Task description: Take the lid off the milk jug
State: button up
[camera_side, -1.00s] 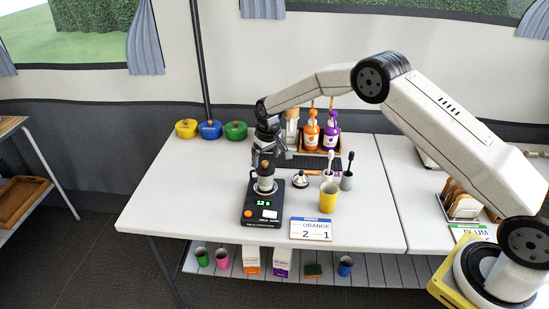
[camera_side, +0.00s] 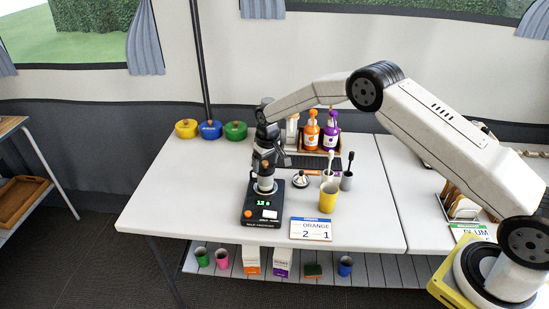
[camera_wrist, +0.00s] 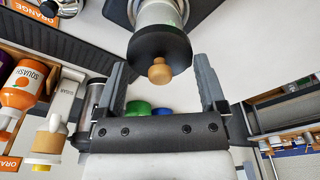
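My gripper (camera_wrist: 163,88) is open, with one finger on each side of the knob and nothing held. In the side view my gripper (camera_side: 266,158) is right at the jug's top, partly hiding the lid. I cannot tell whether the fingers touch the lid.
An order card (camera_side: 311,229) lies in front. Orange and purple squash bottles (camera_side: 321,130) stand behind, and coloured pots (camera_side: 211,129) at the back left.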

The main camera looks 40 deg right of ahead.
aim_at(266, 162)
jog(key=shift+c, duration=0.5)
jog(key=shift+r, duration=0.15)
jog(key=shift+r, duration=1.55)
jog(key=shift+s+r, duration=1.8)
jog(key=shift+s, duration=0.75)
jog(key=shift+s+r, duration=1.5)
jog(key=shift+s, duration=0.7)
jog(key=shift+s+r, duration=1.5)
jog(key=shift+s, duration=0.75)
